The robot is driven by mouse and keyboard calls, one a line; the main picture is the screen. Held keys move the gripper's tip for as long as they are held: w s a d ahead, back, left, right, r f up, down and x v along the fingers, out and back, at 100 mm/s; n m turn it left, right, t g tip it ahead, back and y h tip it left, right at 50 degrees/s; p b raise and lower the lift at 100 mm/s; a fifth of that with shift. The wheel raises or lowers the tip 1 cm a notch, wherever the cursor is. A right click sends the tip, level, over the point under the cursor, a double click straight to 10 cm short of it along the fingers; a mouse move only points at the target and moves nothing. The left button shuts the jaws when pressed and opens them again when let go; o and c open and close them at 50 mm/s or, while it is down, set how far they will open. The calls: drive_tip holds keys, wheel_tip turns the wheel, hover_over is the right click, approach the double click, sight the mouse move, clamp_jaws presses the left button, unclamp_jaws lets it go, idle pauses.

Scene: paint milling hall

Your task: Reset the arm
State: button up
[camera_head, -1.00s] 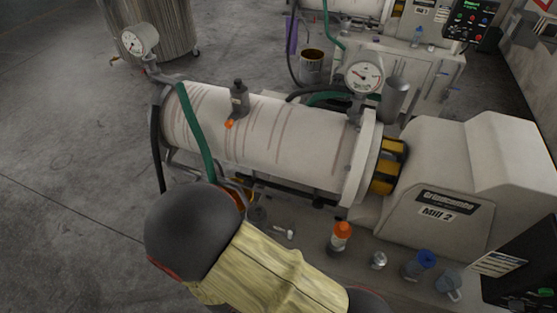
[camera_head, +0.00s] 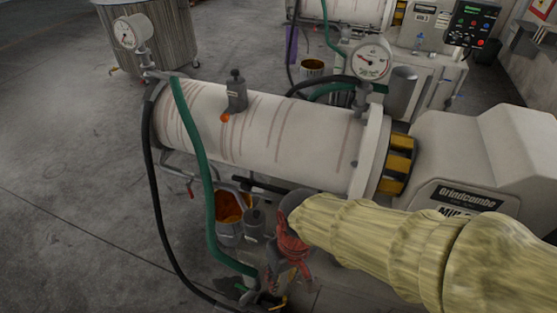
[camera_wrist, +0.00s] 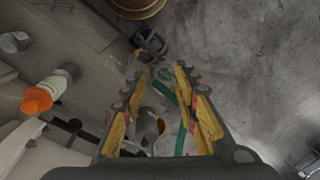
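My arm (camera_head: 385,235), in a pale yellow sleeve, reaches in from the right in the head view, in front of the mill (camera_head: 270,125). My gripper (camera_head: 287,272) hangs at its end, low in front of the mill, near the green hose (camera_head: 205,170). In the wrist view my gripper (camera_wrist: 160,78) has its two yellow-padded fingers spread apart, with nothing held between them. The green hose (camera_wrist: 182,125) and a grey cylinder (camera_wrist: 147,125) show between and beyond the fingers. My sleeve hides part of the mill's front ledge.
A bucket with orange inside (camera_head: 228,212) and a small grey pot (camera_head: 254,225) stand left of my gripper. A black hose (camera_head: 160,215) runs down to the floor.

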drive_tip(key=d+r+m+t+b, duration=0.2)
drive_tip(key=d+b, duration=0.3)
drive_tip(key=d, duration=0.4)
drive_tip(key=w+d+r+m+t+h+b, duration=0.1)
drive_tip(key=d+r+m+t+b, duration=0.2)
drive_tip(key=d, duration=0.6)
drive_tip(key=shift+w+r+t+b, duration=0.25)
drive_tip(key=shift+t+b, duration=0.35)
drive_tip(key=shift+b, duration=0.25)
